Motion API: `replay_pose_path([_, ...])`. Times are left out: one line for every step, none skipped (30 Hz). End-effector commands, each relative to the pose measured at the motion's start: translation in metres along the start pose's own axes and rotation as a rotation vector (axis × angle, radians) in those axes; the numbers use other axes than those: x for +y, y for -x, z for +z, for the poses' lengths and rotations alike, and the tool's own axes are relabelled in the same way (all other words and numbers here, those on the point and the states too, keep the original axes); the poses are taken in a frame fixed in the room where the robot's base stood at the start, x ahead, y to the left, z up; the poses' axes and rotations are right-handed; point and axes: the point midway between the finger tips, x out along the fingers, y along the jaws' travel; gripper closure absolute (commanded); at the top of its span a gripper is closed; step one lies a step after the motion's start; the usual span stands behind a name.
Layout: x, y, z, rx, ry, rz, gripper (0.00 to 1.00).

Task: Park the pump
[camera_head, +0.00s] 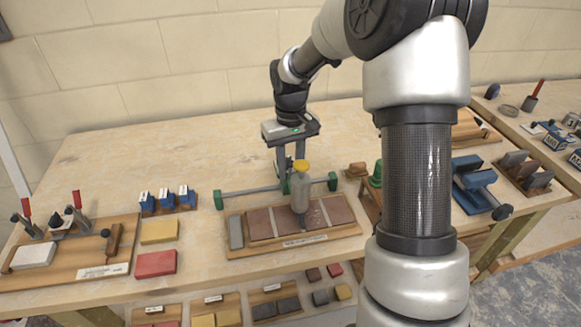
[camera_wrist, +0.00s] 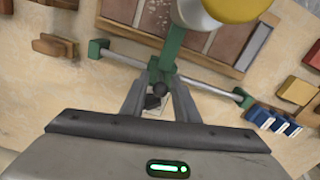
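The pump (camera_head: 300,195) is a grey cylinder with a yellow cap, roughly upright over the board of brown tiles. In the wrist view its yellow cap (camera_wrist: 232,8) and part of its grey body are at the top edge. A green bar (camera_wrist: 170,52) runs from the pump toward my gripper. My gripper (camera_head: 290,172) is behind the pump, its fingers on either side of the green part; in the wrist view the fingertips (camera_wrist: 162,82) appear closed on it. A grey rod (camera_head: 250,190) with green end blocks crosses there; whether it joins the pump is unclear. The pump's base contact is unclear.
The tile board (camera_head: 292,240) lies at the front edge. Blue blocks (camera_head: 168,199), yellow (camera_head: 158,232) and red blocks (camera_head: 156,264), and a clamp board (camera_head: 70,262) are left. A brown block (camera_head: 356,169) and a blue tool (camera_head: 473,185) are right. The bench behind is clear.

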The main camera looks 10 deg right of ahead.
Motion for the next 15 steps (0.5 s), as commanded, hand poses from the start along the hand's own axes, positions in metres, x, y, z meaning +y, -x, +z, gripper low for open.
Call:
replay_pose_path([0.0000,-0.0001,0.0000,0.000,0.000,0.000,0.72])
replay_pose_path([-0.0001,-0.0001,0.0001,0.000,0.000,0.000,0.72])
replay_pose_path([0.0000,0.0000,0.0001,0.000,0.000,0.000,0.72])
replay_pose_path([-0.0001,0.0000,0.0001,0.000,0.000,0.000,0.72])
replay_pose_path([-0.0001,0.0000,0.0001,0.000,0.000,0.000,0.72])
replay_pose_path([-0.0001,0.0000,0.0001,-0.001,0.000,0.000,0.79])
replay_pose_path([-0.0001,0.0001,0.0001,-0.001,0.000,0.000,0.84])
replay_pose_path([-0.0001,0.0001,0.0001,-0.001,0.000,0.000,0.89])
replay_pose_path([-0.0001,0.0001,0.0002,-0.001,0.000,0.000,0.96])
replay_pose_path([-0.0001,0.0001,0.0001,-0.001,0.000,0.000,1.00])
replay_pose_path([-0.0001,0.0001,0.0001,-0.001,0.000,0.000,1.00])
replay_pose_path([-0.0001,0.0002,0.0001,-0.001,0.000,0.000,1.00])
replay_pose_path([-0.0001,0.0002,0.0002,-0.001,0.000,0.000,1.00])
replay_pose_path([-0.0001,0.0002,0.0001,-0.001,0.000,0.000,1.00])
replay_pose_path([-0.0001,0.0002,0.0002,-0.001,0.000,0.000,1.00])
